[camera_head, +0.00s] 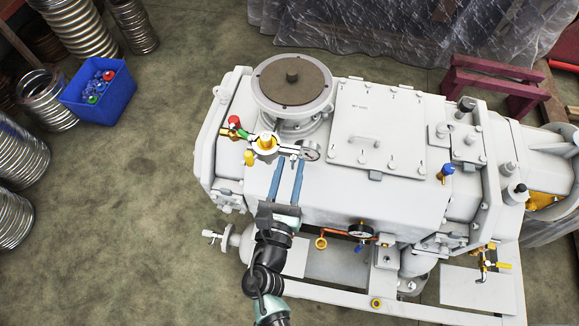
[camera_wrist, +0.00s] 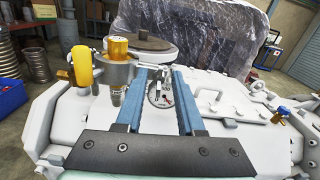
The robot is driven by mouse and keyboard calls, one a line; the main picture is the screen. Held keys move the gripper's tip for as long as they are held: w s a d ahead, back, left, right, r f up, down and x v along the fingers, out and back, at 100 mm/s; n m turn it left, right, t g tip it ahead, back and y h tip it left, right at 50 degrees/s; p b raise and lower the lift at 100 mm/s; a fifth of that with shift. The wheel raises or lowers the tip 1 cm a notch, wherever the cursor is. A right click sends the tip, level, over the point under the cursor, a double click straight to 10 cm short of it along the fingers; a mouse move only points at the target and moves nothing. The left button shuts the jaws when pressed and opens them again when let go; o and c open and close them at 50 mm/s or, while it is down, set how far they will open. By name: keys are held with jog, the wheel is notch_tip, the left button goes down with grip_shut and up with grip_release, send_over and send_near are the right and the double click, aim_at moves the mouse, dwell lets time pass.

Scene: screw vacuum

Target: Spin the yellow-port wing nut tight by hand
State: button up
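A small metal clamp piece (camera_head: 287,150) lies between the port and a round gauge (camera_head: 311,151); the wing nut is too small to make out clearly. My gripper (camera_head: 290,159) reaches up from below with two long blue fingers, their tips at the clamp piece. In the wrist view the gripper (camera_wrist: 159,72) is open, fingers apart, with metal parts showing between the tips.
A red-and-green-handled valve (camera_head: 236,127) and a yellow handle (camera_head: 249,158) stand close left of my fingers. The round flange (camera_head: 292,82) rises behind. A raised lid with a handle (camera_head: 364,142) is to the right. A blue bin (camera_head: 98,98) stands on the floor at left.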

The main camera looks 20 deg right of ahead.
grip_shut()
